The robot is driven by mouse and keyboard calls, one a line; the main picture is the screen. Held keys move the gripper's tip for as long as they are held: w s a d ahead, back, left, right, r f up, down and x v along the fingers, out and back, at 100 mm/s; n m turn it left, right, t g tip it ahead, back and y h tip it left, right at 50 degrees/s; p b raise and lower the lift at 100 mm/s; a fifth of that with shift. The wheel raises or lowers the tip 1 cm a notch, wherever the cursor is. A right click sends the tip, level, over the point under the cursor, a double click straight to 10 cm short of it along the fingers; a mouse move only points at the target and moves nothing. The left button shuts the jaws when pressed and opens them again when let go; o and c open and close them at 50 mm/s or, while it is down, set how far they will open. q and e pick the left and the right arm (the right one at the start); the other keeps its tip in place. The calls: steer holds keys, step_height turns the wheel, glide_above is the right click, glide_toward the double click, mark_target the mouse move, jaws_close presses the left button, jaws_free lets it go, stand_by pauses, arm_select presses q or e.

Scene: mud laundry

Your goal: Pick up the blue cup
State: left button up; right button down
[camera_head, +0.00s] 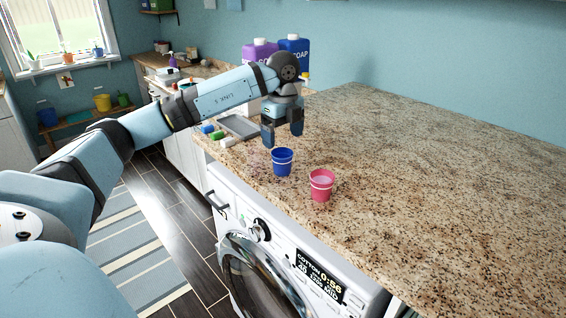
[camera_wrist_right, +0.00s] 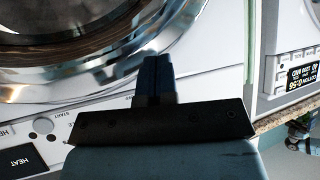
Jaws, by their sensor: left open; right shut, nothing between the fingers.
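The blue cup (camera_head: 282,162) stands upright on the granite counter near its front edge, with a white band around it. My left gripper (camera_head: 282,143) points down just above and behind the cup, fingers apart, with nothing seen between them. Whether the fingertips overlap the cup's rim in depth is hard to tell. In the right wrist view my right gripper (camera_wrist_right: 155,62) is shut and empty in front of a washing machine. The right gripper does not show in the head view.
A pink cup (camera_head: 321,185) stands close to the right of the blue cup. Purple (camera_head: 260,51) and blue (camera_head: 294,55) soap bottles stand behind my left arm. A grey tray (camera_head: 238,127) and small coloured items lie left of the gripper. The counter's right side is clear.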

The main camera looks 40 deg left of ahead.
mark_target(282, 160)
arm_select(q)
steer(key=f, duration=0.3)
steer(key=shift+w, duration=0.2)
steer(key=shift+s+f, duration=0.1)
steer(key=shift+f, duration=0.15)
steer(key=f, duration=0.1)
steer(key=f+p, duration=0.1)
steer(key=f, duration=0.2)
steer(key=shift+a+f, duration=0.3)
steer(key=shift+f, duration=0.05)
steer(key=c, duration=1)
arm_select(e)
steer(key=shift+w+r, duration=0.45)
steer(key=shift+r, duration=0.35)
